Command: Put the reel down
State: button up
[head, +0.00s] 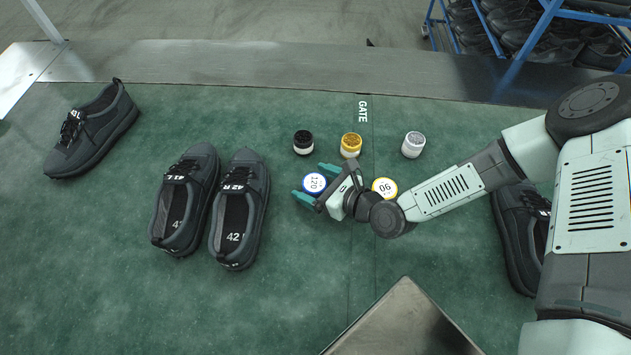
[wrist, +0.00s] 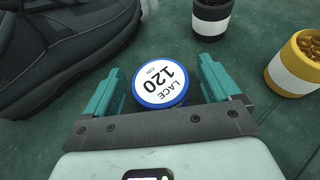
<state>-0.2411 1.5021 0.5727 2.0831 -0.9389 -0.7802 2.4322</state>
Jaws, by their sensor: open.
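The reel (head: 314,183) is a round disc with a blue rim and a white face reading "LACE 120 cm". In the wrist view the reel (wrist: 160,83) lies between my two teal fingers, with a gap showing on the right side; contact on the left is hard to tell. My gripper (head: 312,182) is open around it, low over the green mat (head: 290,300). In the wrist view my gripper (wrist: 160,88) has its fingers spread wide. The reel appears to rest on the mat, label up.
A second reel with a yellow rim (head: 384,187) lies right of my gripper. Black (head: 303,142), yellow (head: 351,145) and white (head: 413,145) pots stand behind. Dark shoes (head: 185,200), (head: 239,208) stand left, another (head: 92,130) farther left. A metal plate (head: 405,325) is in front.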

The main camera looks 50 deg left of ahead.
jog(key=shift+r, duration=0.1)
jog(key=shift+d+r, duration=0.15)
jog(key=v, duration=1.1)
jog(key=shift+w+d+r, duration=0.15)
jog(key=shift+d, duration=0.15)
